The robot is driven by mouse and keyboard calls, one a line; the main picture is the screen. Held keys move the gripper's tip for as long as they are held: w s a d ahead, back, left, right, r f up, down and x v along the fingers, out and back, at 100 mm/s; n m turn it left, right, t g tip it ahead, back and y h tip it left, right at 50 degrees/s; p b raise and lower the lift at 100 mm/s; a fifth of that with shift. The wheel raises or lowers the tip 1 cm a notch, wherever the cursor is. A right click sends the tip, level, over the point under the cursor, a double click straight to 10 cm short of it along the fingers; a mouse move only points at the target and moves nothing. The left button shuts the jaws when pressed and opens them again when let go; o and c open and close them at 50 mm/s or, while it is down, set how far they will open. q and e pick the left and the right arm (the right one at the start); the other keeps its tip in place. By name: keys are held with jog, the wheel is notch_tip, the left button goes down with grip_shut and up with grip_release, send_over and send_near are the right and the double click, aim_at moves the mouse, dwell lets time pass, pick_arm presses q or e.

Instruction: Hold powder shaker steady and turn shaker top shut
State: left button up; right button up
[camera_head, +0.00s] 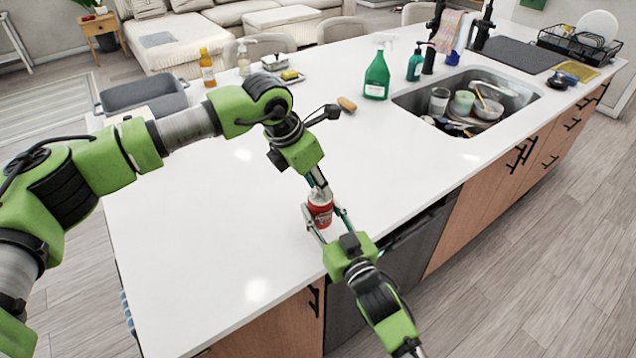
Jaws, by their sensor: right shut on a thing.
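The red powder shaker (320,211) stands upright on the white island top near its front edge. My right gripper (324,216) comes from the front and has its two fingers on either side of the shaker's body, shut on it. My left gripper (318,186) points down from above, with its fingertips at the shaker's top. The shaker top is mostly hidden by the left fingers, and I cannot tell whether they grip it or how far it is turned.
The white countertop (200,240) is clear around the shaker. The sink (475,98) with dishes is at the right.

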pick_arm(q)
jog(key=shift+r, duration=0.1)
jog(key=v, duration=1.1)
jog(key=shift+a+r, duration=0.15)
jog(key=shift+r, duration=0.25)
pick_arm(e)
jog(key=o, duration=1.3)
